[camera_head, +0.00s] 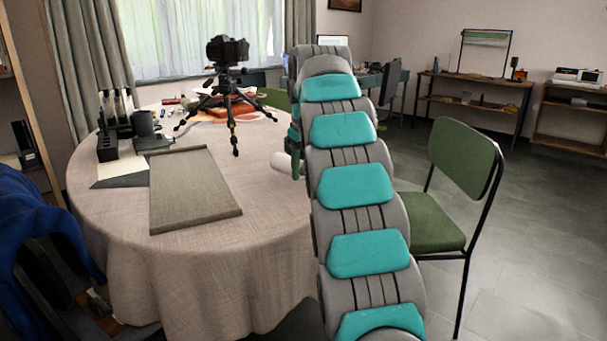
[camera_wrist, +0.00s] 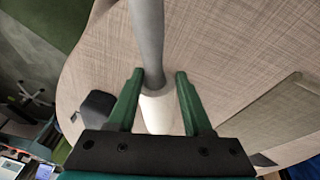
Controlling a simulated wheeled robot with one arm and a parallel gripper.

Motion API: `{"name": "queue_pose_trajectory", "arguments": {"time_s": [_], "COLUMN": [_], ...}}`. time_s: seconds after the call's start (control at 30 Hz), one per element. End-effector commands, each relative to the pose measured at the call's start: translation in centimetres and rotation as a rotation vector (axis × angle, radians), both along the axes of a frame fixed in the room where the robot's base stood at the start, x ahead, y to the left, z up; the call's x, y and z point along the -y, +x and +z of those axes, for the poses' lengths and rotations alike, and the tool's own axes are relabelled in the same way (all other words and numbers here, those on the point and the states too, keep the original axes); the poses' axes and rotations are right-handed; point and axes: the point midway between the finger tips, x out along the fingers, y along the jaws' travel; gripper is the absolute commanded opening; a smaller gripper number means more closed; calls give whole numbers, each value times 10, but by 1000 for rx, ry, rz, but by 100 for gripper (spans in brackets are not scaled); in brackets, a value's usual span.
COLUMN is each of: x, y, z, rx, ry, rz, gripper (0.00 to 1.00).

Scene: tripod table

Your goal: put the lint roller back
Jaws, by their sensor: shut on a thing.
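The lint roller (camera_wrist: 150,35) has a grey length and a white section. In the wrist view it runs from the top edge down between the fingers of my gripper (camera_wrist: 160,76), which is shut on it. In the head view a white end of the lint roller (camera_head: 281,161) sticks out to the left of my green gripper (camera_head: 296,168), over the right part of the round table (camera_head: 190,262). My arm hides much of the gripper there. I cannot tell whether the roller touches the cloth.
A grey-brown mat (camera_head: 190,190) lies on the table. A camera on a tripod (camera_head: 228,88) stands behind it. A green chair (camera_head: 462,165) is right of my arm. Cloth right of the mat is clear.

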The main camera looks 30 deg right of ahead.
Motion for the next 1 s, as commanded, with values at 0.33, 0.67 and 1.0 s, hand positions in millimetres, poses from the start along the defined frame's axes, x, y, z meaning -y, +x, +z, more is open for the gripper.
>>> {"name": "queue_pose_trajectory", "arguments": {"time_s": [0.33, 0.67, 1.0], "x": [0, 0, 0], "y": [-1, 0, 0], "z": [-17, -21, -21], "rx": [3, 2, 2], "ry": [-1, -2, -1], "rz": [-1, 0, 0], "gripper": [0, 55, 80]}}
